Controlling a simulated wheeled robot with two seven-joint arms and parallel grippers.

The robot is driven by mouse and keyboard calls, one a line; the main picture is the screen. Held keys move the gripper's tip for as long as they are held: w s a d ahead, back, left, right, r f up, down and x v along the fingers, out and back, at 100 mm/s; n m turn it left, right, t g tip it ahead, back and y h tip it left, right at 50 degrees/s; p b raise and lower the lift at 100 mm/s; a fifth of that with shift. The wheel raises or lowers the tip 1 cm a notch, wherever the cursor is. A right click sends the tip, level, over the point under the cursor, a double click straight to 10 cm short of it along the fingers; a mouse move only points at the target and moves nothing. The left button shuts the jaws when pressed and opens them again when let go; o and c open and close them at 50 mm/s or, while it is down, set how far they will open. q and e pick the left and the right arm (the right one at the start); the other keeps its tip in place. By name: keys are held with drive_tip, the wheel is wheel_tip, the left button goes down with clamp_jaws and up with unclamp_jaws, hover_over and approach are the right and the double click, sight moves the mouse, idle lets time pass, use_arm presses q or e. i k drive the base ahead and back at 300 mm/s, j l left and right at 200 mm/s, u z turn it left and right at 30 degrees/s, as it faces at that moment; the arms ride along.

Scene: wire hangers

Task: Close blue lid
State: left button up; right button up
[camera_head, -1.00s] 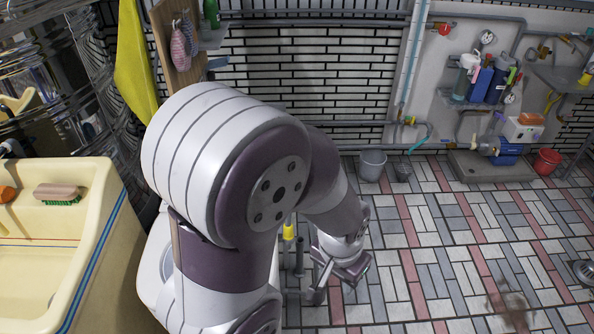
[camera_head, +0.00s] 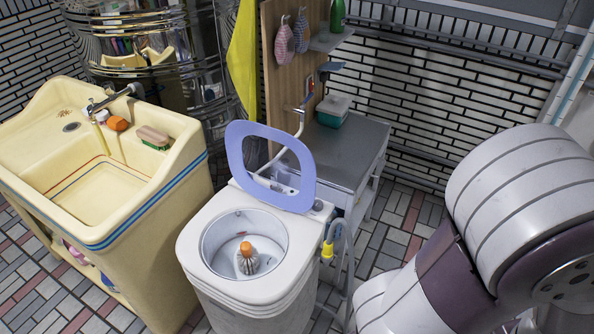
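The blue lid (camera_head: 234,157) is a rounded frame with an open middle, and it stands raised at the back of a white top-loading washer (camera_head: 191,243). The washer's round metal drum (camera_head: 215,240) is uncovered. A grey ribbed thing with an orange top (camera_head: 246,262) sits inside the drum. One of my arms fills the right side of the view, apart from the lid and the washer. Neither of my grippers shows in this view.
A cream sink (camera_head: 160,215) stands left of the washer, with a brush (camera_head: 153,138) on its rim. A grey metal table (camera_head: 345,150) behind the washer holds a teal-and-white box (camera_head: 333,110). A hose with a yellow end (camera_head: 328,249) hangs at the washer's right side.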

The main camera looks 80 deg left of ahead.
sight(236, 131)
drive_tip(key=i+j+u, duration=0.25)
drive_tip(key=i+u, duration=0.7)
drive_tip(key=i, duration=0.15)
drive_tip(key=i+l+u, duration=0.1)
drive_tip(key=i+u, duration=0.65)
drive_tip(key=u, duration=0.2)
drive_tip(key=i+u, duration=0.25)
drive_tip(key=u, duration=0.2)
drive_tip(key=i+l+u, duration=0.2)
drive_tip(key=u, duration=0.25)
drive_tip(key=i+l+u, duration=0.2)
drive_tip(key=u, duration=0.25)
drive_tip(key=i+u, duration=0.2)
drive_tip(key=u, duration=0.25)
drive_tip(key=i+u, duration=0.15)
drive_tip(key=u, duration=0.25)
drive_tip(key=i+u, duration=0.2)
drive_tip(key=u, duration=0.25)
drive_tip(key=i+l+u, duration=0.15)
drive_tip(key=u, duration=0.25)
drive_tip(key=i+l+u, duration=0.15)
drive_tip(key=u, duration=0.3)
drive_tip(key=i+j+z, duration=0.15)
drive_tip(key=j, duration=0.3)
